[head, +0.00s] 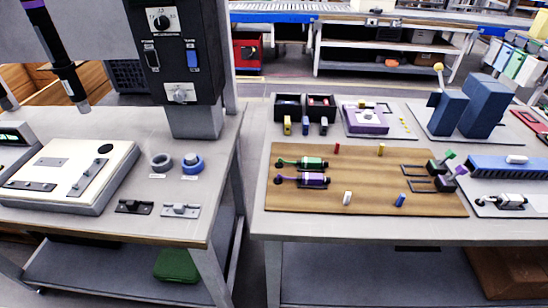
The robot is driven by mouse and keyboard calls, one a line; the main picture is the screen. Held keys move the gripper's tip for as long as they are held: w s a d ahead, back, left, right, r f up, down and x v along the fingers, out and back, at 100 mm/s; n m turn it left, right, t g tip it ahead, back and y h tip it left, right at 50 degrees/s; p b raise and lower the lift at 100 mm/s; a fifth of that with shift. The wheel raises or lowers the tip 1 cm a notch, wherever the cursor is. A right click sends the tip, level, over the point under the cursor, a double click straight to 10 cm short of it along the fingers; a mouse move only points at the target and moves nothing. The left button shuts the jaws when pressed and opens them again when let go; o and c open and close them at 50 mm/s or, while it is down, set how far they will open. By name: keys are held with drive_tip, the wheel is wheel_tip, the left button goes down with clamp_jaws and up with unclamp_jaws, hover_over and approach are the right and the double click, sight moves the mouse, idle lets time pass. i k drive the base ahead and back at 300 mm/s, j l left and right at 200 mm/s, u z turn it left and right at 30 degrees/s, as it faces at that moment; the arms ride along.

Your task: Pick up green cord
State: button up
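A green cord piece (310,162) lies on the wooden board (370,205) on the right table, near the board's left edge. At the board's right end, a dark block with a green-topped part (447,157) stands behind one with a purple-topped part (459,172). My gripper is not in view, and nothing is seen touching the green cord.
Small red, yellow, white and blue pegs (401,200) stand on the board. Dark bins (288,106) and a purple fixture (367,118) are behind it. A floor gap separates the left table (215,130), which bears a dark control column (193,115). A dark tool (68,75) hangs above.

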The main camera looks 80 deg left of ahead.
sight(312, 163)
drive_tip(key=u, duration=2.15)
drive_tip(key=i+l+u, duration=0.15)
drive_tip(key=i+l, duration=0.15)
drive_tip(key=i, duration=0.2)
drive_tip(key=i+l+u, duration=0.2)
drive_tip(key=i+l, duration=0.2)
drive_tip(key=i, duration=0.05)
